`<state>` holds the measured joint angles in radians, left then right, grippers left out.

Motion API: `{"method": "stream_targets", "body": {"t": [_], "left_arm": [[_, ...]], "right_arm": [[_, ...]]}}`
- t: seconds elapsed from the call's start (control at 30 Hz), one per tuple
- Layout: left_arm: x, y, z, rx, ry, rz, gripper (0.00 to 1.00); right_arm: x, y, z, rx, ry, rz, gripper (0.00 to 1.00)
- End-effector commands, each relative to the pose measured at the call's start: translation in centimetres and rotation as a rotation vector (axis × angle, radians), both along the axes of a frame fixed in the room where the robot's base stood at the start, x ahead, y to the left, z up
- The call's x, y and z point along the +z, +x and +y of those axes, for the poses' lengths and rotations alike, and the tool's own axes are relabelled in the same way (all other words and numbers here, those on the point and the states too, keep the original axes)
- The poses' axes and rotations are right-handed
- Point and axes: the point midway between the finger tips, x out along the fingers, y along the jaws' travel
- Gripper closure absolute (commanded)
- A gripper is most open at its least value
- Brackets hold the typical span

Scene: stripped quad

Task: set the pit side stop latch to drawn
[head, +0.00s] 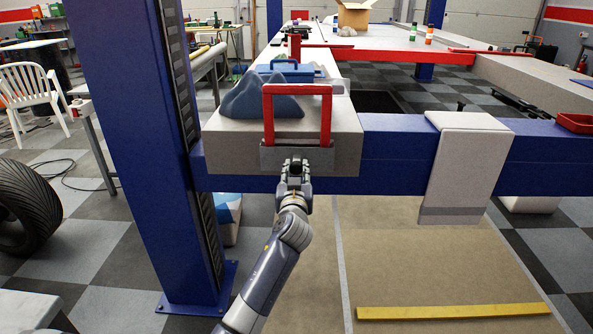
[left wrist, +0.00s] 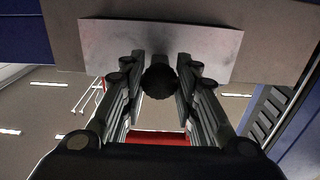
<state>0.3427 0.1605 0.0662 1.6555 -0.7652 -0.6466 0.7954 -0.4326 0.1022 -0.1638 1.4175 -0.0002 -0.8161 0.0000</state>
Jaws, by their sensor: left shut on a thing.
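A red stop frame (head: 297,90) stands upright at the near end of the grey runway (head: 225,140). Below it, a bare metal plate (head: 268,158) is fixed to the runway's end face; it also shows in the left wrist view (left wrist: 205,45). A dark round latch knob (left wrist: 159,82) sticks out in front of this plate. My left gripper (head: 295,165) reaches up to the plate from below, with its fingers on both sides of the knob, shut on it. In the head view the gripper mostly hides the knob. My right gripper is not in view.
A blue post (head: 135,130) rises left of my left arm. A blue crossbeam (head: 400,150) runs right from the runway, with a light cover (head: 465,160) over it. A grey-blue cloth heap (head: 255,98) and a blue toolbox (head: 290,70) lie on the runway. A yellow bar (head: 450,311) lies below.

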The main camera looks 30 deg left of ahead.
Motion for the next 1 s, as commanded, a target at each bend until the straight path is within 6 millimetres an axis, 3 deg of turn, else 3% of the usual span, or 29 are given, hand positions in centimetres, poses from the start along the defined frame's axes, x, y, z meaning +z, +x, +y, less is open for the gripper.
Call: {"method": "stream_targets", "body": {"t": [0.1, 0.13, 0.2, 0.4, 0.67, 1.0], "left_arm": [[-0.2, 0.0, -0.1, -0.002, -0.001, 0.003, 1.00], [-0.2, 0.0, -0.1, -0.002, -0.001, 0.003, 0.65], [-0.2, 0.0, -0.1, -0.002, -0.001, 0.003, 0.51], [-0.1, 0.0, -0.1, -0.002, -0.001, 0.002, 0.51], [-0.2, -0.6, -0.5, -0.002, -0.001, 0.002, 0.51], [-0.2, -5.8, -3.7, -0.002, -0.005, 0.002, 0.51]], "right_arm": [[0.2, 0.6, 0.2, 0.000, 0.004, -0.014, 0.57], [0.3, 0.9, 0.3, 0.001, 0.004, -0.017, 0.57], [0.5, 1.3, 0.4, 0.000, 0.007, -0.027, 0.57], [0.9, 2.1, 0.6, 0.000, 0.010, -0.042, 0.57], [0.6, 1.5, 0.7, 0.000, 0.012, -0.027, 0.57], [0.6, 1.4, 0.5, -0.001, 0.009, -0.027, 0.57]]}}
